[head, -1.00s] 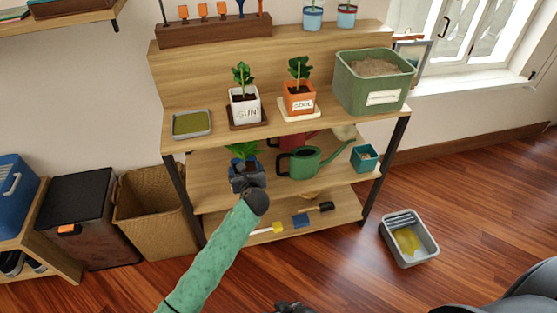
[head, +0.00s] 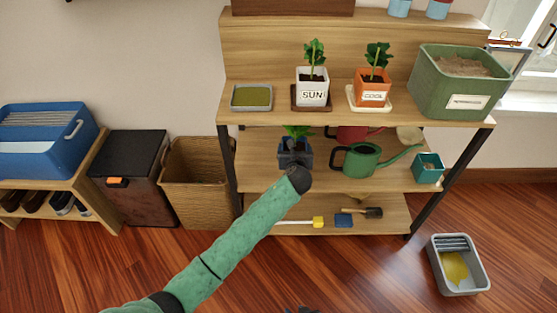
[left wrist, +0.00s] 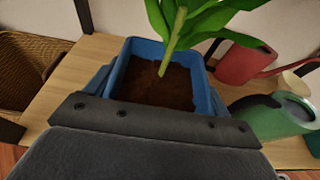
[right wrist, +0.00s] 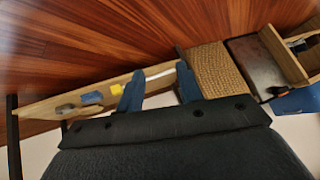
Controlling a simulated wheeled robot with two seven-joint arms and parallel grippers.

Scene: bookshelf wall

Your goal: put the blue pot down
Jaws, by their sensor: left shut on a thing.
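The blue pot (head: 292,158) holds soil and a green leafy plant (head: 297,131). It is at the middle shelf (head: 262,178), below the white SUN pot. My left gripper (left wrist: 163,88) is shut on it, with a finger on either side of the pot in the left wrist view. The pot (left wrist: 190,62) looks upright there. Its base is hidden by the gripper, so I cannot tell whether it touches the shelf. My right gripper (right wrist: 158,88) is open and empty in the right wrist view. Only a dark bit of it shows at the head view's bottom edge.
A green watering can (head: 362,161) stands right of the pot, with a red can (head: 352,133) behind it. A teal pot (head: 428,168) is at the shelf's right end. The upper shelf (head: 285,115) is close overhead. A wicker basket (head: 198,185) stands left of the shelf.

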